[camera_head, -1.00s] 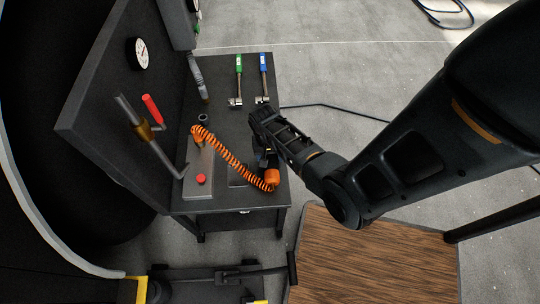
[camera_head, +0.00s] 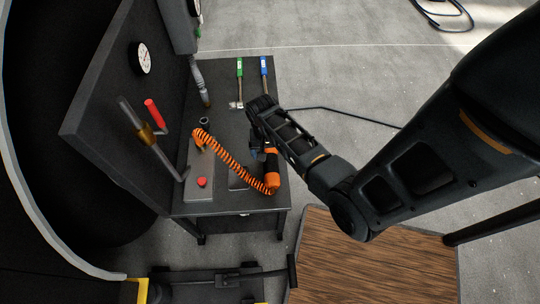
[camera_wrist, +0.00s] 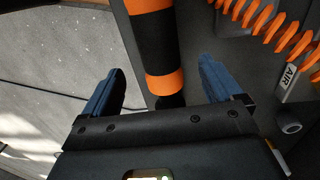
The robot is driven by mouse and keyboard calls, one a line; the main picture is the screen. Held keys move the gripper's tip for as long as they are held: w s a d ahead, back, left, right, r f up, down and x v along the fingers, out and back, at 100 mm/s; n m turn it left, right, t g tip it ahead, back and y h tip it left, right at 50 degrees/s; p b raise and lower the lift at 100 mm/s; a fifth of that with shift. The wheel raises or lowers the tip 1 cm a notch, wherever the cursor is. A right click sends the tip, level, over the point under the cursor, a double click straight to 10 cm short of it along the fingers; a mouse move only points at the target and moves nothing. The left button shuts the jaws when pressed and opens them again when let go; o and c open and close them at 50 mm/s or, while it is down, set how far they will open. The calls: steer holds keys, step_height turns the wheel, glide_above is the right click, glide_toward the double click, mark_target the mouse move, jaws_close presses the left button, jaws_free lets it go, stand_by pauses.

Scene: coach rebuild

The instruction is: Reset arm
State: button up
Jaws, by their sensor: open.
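My gripper (camera_wrist: 165,95) is open in the wrist view, with its two blue fingers apart. An orange and black cylindrical tool (camera_wrist: 155,45) stands just beyond the fingers, in line with the gap between them, and nothing is held. In the head view my arm reaches in from the right over the dark workbench (camera_head: 225,75). There my gripper (camera_head: 256,150) is mostly hidden by my own wrist.
An orange coiled hose (camera_head: 228,158) runs across the bench to the tool. A grey plate with a red button (camera_head: 201,182) lies left. Green-handled (camera_head: 240,68) and blue-handled (camera_head: 264,66) tools lie at the back. A panel with a gauge (camera_head: 144,57) and red lever (camera_head: 153,112) rises left.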

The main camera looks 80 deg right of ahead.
steer(key=shift+w+r, duration=0.1)
steer(key=shift+r, duration=0.85)
steer(key=a+n+t, duration=0.1)
steer(key=a, duration=0.1)
steer(key=s+a+n+h, duration=0.1)
steer(key=a, duration=0.2)
steer(key=s+a+n+t, duration=0.1)
steer(key=a, duration=0.1)
steer(key=shift+s+a+f+t+h, duration=0.2)
steer(key=shift+a+t+h, duration=0.1)
steer(key=shift+h, duration=0.1)
steer(key=s+a+r+n+t, duration=0.3)
steer(key=a+r+n+t, duration=0.1)
steer(key=a+r, duration=0.35)
steer(key=s+a+r+n+t, duration=0.2)
steer(key=a+r+t, duration=0.1)
steer(key=r, duration=0.6)
steer(key=s+a+r+n+t+y, duration=0.1)
steer(key=s+a+r+n+t, duration=0.1)
steer(key=r, duration=0.8)
steer(key=s+a+r+n+t+y, duration=0.1)
steer(key=s+a+r+n+t, duration=0.2)
steer(key=r, duration=0.7)
steer(key=shift+s+a+t, duration=0.35)
steer(key=shift+a+t, duration=0.35)
steer(key=shift+a, duration=0.5)
steer(key=shift+c, duration=0.2)
